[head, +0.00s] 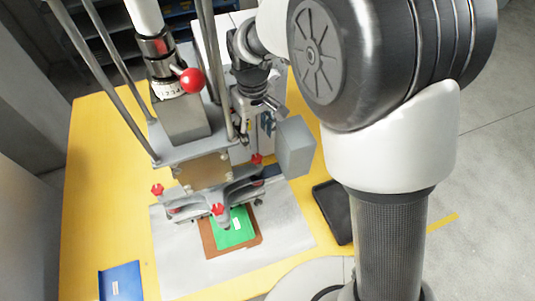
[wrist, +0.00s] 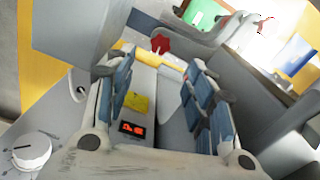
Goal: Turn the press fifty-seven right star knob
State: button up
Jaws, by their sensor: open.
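The press (head: 180,150) stands on the yellow table. Its right red star knob (head: 256,158) sits at the back right of the clamp, beside a grey box. In the wrist view a red star knob (wrist: 160,43), apparently the same one, shows just beyond the fingertips, roughly centred between them. My gripper (wrist: 163,66) is open, with nothing between its fingers, and does not appear to touch the knob. Two other red star knobs show at the left (head: 157,190) and front (head: 218,209).
The grey box (head: 295,147) stands close right of the knob. A press post (head: 215,60) and a red ball lever (head: 192,80) rise at left. A red-lit display (wrist: 132,129) and white dial (wrist: 32,150) lie near my gripper. A black tray (head: 332,210) lies right.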

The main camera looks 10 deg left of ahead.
aim_at(257, 158)
notch_tip(257, 158, down, 11)
jog(key=shift+f+b, duration=0.1)
jog(key=shift+b, duration=0.5)
jog(key=c, duration=1.1)
jog(key=shift+o, duration=0.2)
